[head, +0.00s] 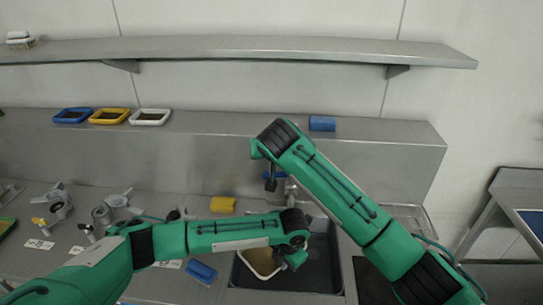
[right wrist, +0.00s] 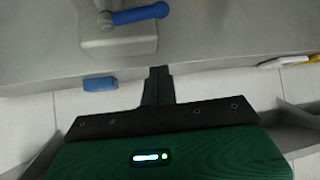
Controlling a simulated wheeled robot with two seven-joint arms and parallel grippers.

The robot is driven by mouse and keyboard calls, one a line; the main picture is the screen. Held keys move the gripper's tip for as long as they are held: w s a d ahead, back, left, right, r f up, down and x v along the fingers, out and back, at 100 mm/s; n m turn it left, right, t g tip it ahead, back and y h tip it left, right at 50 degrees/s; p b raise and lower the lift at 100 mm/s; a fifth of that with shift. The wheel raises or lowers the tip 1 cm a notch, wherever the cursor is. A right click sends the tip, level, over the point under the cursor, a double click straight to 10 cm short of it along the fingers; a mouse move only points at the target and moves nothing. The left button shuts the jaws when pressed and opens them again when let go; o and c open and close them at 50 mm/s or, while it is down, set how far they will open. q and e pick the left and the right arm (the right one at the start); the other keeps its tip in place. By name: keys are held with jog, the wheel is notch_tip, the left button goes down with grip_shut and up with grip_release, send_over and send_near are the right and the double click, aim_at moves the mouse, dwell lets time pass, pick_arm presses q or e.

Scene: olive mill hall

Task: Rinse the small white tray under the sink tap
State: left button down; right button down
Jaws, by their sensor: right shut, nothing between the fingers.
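The small white tray (head: 259,265), brownish inside, is in the dark sink basin (head: 315,265), tilted and partly covered by my left forearm. My left gripper (head: 291,262) is at the tray's right edge and appears shut on its rim; the fingertips are mostly hidden. The tap (head: 291,188) stands behind the basin, partly hidden by my right arm. Its blue lever (right wrist: 140,15) shows in the right wrist view. My right gripper (head: 270,184) is shut and empty, close to the lever. In the right wrist view its fingers (right wrist: 158,75) point at the tap body. I cannot see running water.
Blue (head: 72,116), yellow (head: 109,117) and another white tray (head: 150,117) stand on the back ledge. A blue block (head: 322,124) is on the ledge, a yellow block (head: 223,205) and another blue one (head: 201,271) on the counter. Metal fittings (head: 103,215) crowd the left.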

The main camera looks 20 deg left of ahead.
aim_at(279, 175)
jog(key=shift+w+a+f, duration=0.2)
jog(key=shift+w+f, duration=0.25)
jog(key=shift+f, duration=0.8)
jog(key=shift+w+a+f, duration=0.25)
jog(key=shift+w+f, duration=0.15)
jog(key=shift+f, duration=0.8)
jog(key=shift+w+a+f, duration=0.2)
jog(key=shift+w+f, duration=0.25)
jog(key=shift+f, duration=0.8)
jog(key=shift+s+d+f+n+g+y, duration=0.3)
jog(key=shift+s+d+n+y, duration=0.2)
jog(key=shift+s+n, duration=0.15)
